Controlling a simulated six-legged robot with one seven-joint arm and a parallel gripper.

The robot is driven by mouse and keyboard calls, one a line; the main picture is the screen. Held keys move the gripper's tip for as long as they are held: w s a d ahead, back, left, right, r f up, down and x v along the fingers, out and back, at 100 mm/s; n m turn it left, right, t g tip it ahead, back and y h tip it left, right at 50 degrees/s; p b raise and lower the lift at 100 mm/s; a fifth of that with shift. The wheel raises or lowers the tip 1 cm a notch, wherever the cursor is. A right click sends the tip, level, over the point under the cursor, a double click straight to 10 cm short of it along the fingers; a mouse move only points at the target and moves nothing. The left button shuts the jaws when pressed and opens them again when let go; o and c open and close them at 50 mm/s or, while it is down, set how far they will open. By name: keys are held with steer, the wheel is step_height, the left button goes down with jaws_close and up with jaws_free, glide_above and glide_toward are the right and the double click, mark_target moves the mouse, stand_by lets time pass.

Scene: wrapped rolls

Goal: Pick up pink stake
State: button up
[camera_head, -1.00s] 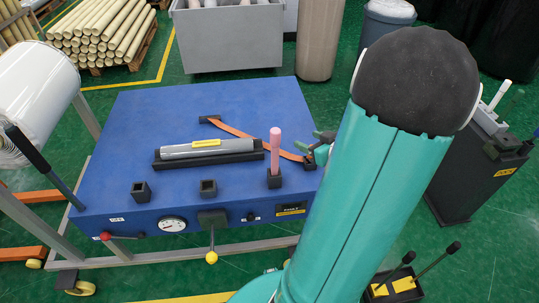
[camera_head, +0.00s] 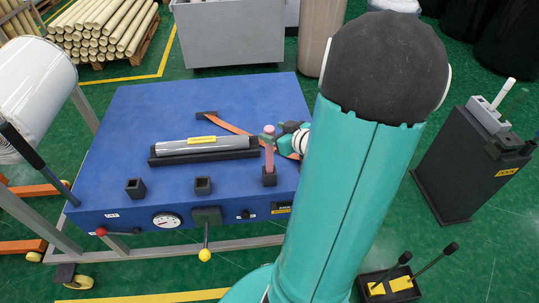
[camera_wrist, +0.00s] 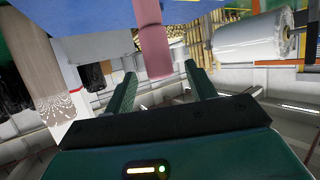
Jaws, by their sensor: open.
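The pink stake (camera_head: 269,158) stands upright in a small black square socket (camera_head: 269,177) near the front right of the blue table (camera_head: 130,120). My gripper (camera_head: 269,137) is at the upper part of the stake, coming in from the right. In the wrist view my gripper (camera_wrist: 158,88) has its two green fingers apart. The pink stake (camera_wrist: 152,45) shows between and just beyond the fingertips there. In the head view a fingertip covers part of the stake just below its top. I cannot tell whether either finger touches it.
A grey roll (camera_head: 203,145) with a yellow label lies in a black cradle left of the stake. An orange strap (camera_head: 232,127) runs behind it. Two empty black sockets (camera_head: 135,188) (camera_head: 203,185) stand along the table front. A white wrapped roll (camera_head: 38,88) is at the left.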

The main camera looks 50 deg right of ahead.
mark_target(266, 130)
steer(key=x, duration=0.5)
steer(key=shift+f, duration=0.15)
steer(key=shift+s, duration=0.1)
jaws_close()
